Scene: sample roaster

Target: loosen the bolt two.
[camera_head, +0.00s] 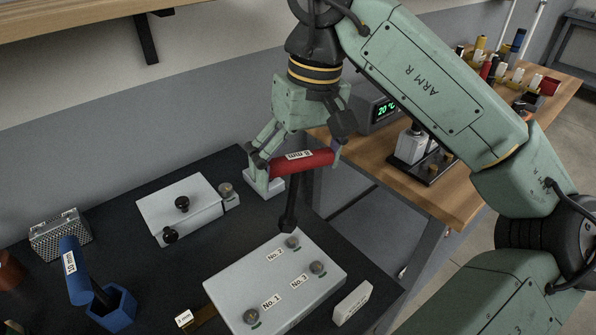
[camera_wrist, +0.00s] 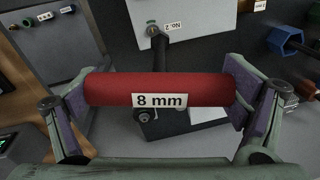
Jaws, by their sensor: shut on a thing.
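My gripper (camera_head: 303,163) is shut on the red handle of the 8 mm tool (camera_head: 318,159), which also fills the middle of the wrist view (camera_wrist: 195,88). Its dark shaft points down, with the socket end just above or beside bolt two (camera_head: 292,242). I cannot tell whether they touch. Bolt two is a grey head by the No.2 label on a pale plate (camera_head: 225,286); in the wrist view the bolt (camera_wrist: 152,30) shows at the shaft's far end. Bolt one (camera_head: 251,317) and bolt three (camera_head: 317,267) are on the same plate.
A blue 10 mm tool (camera_head: 73,270) stands in a blue holder (camera_head: 122,307) at the left. A pale box with black knobs (camera_head: 155,205) and a perforated metal box (camera_head: 60,238) stand behind. A wooden table (camera_head: 455,200) with a green display (camera_head: 386,108) is at the right.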

